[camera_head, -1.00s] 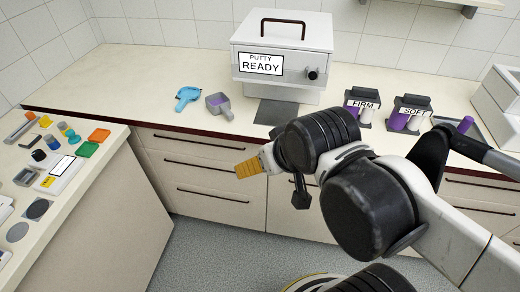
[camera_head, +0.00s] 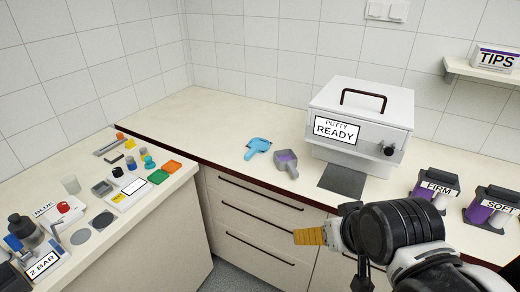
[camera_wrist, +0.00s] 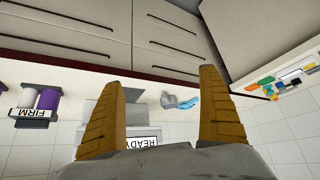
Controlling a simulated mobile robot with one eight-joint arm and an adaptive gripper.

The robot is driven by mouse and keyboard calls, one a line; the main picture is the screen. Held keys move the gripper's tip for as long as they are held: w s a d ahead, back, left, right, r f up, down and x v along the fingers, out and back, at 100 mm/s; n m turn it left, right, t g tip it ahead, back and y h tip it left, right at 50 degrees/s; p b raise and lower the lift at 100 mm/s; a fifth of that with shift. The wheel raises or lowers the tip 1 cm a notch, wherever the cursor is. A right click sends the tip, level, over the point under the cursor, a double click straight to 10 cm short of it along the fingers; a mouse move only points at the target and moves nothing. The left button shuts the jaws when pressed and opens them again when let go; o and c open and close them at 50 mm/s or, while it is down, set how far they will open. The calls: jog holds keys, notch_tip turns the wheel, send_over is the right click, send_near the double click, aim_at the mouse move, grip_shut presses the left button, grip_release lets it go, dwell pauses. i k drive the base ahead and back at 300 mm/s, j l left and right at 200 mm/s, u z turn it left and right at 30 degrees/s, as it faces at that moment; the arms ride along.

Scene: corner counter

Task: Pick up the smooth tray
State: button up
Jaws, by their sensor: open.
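Two small handled trays lie on the back counter in the head view: a light blue one (camera_head: 258,146) and a grey one (camera_head: 287,164) with purple inside it. Which of them is the smooth tray I cannot tell; their surface is too small to read. Both show upside down in the wrist view, the grey tray (camera_wrist: 170,100) beside the blue tray (camera_wrist: 188,104), in the gap between my fingers. My gripper (camera_wrist: 161,78) is open and empty. In the head view my gripper (camera_head: 309,237) is in front of the drawers, apart from both trays.
A white putty box (camera_head: 352,152) marked READY stands right of the trays, with a dark mat (camera_head: 342,181) before it. FIRM (camera_head: 436,190) and SOFT (camera_head: 492,207) holders stand further right. The left counter (camera_head: 143,212) is crowded. Counter left of the trays is clear.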

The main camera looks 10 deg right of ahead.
aim_at(258, 145)
jog(key=i+j+z, duration=0.2)
jog(key=z, duration=0.15)
jog(key=i+j+z, duration=0.5)
jog(key=z, duration=0.2)
